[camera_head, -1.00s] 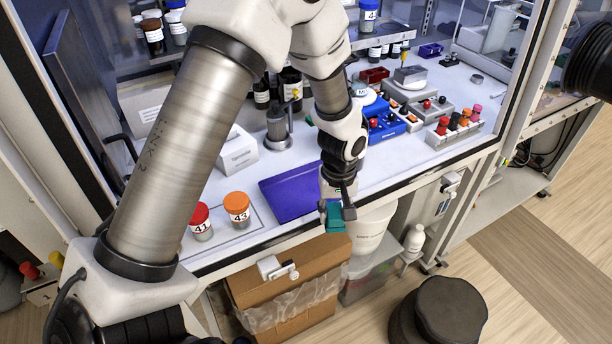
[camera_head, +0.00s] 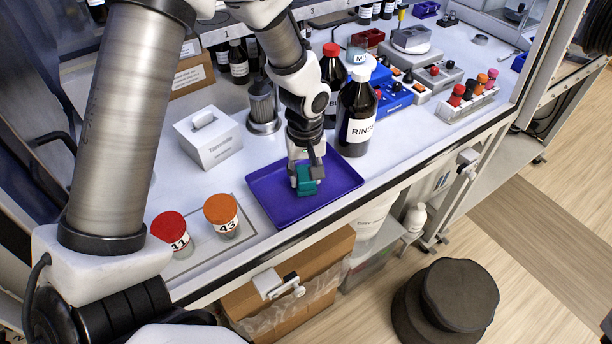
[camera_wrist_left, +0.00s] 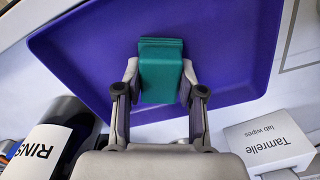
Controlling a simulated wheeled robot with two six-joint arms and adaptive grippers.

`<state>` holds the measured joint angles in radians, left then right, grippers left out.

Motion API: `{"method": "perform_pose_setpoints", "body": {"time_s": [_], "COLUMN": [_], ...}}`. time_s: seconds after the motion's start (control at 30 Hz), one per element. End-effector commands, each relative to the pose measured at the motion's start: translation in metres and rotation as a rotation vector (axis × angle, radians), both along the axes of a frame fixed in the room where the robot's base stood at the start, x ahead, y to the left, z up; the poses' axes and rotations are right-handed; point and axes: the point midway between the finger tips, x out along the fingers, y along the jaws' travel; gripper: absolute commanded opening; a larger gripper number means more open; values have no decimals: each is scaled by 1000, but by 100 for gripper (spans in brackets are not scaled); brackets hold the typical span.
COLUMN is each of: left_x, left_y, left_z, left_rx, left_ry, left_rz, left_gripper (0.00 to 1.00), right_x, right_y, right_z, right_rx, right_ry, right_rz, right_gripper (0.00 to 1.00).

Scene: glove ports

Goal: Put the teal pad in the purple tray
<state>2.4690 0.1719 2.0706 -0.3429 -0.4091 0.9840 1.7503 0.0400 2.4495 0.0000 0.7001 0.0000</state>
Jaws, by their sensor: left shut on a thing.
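The purple tray (camera_head: 262,187) lies on the white bench near its front edge. My left gripper (camera_head: 307,182) is over the right part of the tray and is shut on the teal pad (camera_head: 311,187). In the left wrist view the teal pad (camera_wrist_left: 160,72) sits between the two fingers, with the purple tray (camera_wrist_left: 85,60) behind it. I cannot tell whether the pad touches the tray floor. My right gripper is not in view.
A dark RINSE bottle (camera_head: 356,112) stands close to the tray's back right. A white wipes box (camera_head: 208,138) stands behind it at left. Two jars, red-lidded (camera_head: 171,230) and orange-lidded (camera_head: 221,214), stand left of the tray.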

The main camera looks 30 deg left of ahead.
Motion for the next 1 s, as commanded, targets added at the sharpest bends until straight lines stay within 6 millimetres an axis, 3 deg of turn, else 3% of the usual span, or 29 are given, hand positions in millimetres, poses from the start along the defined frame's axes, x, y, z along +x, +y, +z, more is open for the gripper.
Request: {"method": "perform_pose_setpoints", "body": {"time_s": [0.23, 0.27, 0.3, 0.33, 0.73, 0.87, 1.0], "left_x": [0, 0, 0, 0, 1, 1, 2], "left_y": [0, 0, 0, 0, 0, 0, 0], "left_z": [-5, -4, -4, -4, 5, 29, 68], "left_rx": [0, 0, 0, 0, 1, 1, 0], "left_ry": [0, 0, 0, 0, -2, -6, -8], "left_rz": [0, 0, 0, 0, 0, 0, 1], "left_gripper": [4, 45, 60, 64, 64, 64, 64], "right_x": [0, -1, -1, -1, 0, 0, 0], "right_y": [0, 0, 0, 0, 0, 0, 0], "right_z": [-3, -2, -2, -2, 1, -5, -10], "right_rx": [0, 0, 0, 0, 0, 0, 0], "right_ry": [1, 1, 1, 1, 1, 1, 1], "right_rz": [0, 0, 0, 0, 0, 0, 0], "right_gripper": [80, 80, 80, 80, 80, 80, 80]}}
